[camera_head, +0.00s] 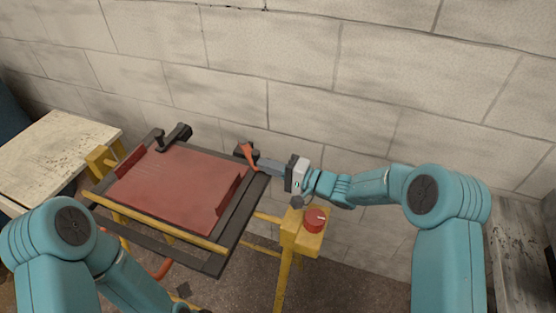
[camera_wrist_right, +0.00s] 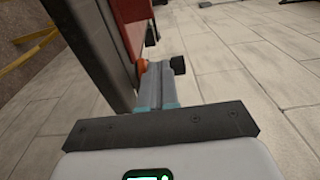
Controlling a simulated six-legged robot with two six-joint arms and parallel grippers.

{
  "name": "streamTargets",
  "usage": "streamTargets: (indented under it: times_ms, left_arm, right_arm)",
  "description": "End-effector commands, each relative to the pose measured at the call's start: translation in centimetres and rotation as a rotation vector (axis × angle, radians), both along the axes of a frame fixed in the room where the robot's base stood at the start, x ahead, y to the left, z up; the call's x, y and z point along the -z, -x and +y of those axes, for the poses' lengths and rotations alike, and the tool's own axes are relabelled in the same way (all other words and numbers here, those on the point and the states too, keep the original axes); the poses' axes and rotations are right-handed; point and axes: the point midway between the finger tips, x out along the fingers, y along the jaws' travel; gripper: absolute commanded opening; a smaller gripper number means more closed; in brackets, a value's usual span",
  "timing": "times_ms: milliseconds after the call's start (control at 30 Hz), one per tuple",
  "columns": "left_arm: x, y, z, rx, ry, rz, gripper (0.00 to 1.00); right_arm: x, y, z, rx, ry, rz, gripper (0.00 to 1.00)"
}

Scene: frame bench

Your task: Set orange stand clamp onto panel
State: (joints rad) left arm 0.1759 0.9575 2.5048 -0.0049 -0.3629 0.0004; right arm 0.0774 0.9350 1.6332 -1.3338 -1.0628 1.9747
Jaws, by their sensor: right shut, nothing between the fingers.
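The orange stand clamp (camera_head: 249,154) is at the back right corner of the frame, its orange lever tilted up. The dark red panel (camera_head: 170,190) lies in the dark frame on the yellow stand. My right gripper (camera_head: 260,164) reaches in from the right, with its fingertips at the orange lever; whether they touch cannot be told. In the right wrist view the fingers (camera_wrist_right: 158,74) are together, with a round orange part (camera_wrist_right: 142,66) at their tips. They are shut with nothing between them. My left arm shows at lower left, but its gripper is out of view.
A black clamp (camera_head: 174,137) sits at the frame's back left corner. A red button (camera_head: 315,220) is on a yellow post right of the frame. An orange curved handle (camera_head: 163,270) shows below the front edge. A pale table (camera_head: 55,150) stands left; a block wall is behind.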

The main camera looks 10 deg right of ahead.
Motion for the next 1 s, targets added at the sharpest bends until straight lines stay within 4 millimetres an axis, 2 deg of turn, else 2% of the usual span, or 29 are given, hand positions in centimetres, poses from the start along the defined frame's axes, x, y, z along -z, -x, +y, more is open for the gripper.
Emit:
streamTargets:
  times_ms: [200,400,1000]
  left_arm:
    - [-0.2,0.0,0.0,0.000,0.000,0.000,0.00]
    - [-0.3,0.0,0.0,0.000,0.000,0.000,0.00]
    - [-0.3,0.0,0.0,0.000,0.000,0.000,0.00]
  right_arm:
    - [0.0,0.8,1.6,-0.001,0.000,0.000,0.00]
    - [0.0,1.1,2.3,0.001,0.001,-0.001,0.00]
    - [0.0,1.2,2.6,0.003,0.000,-0.001,0.00]
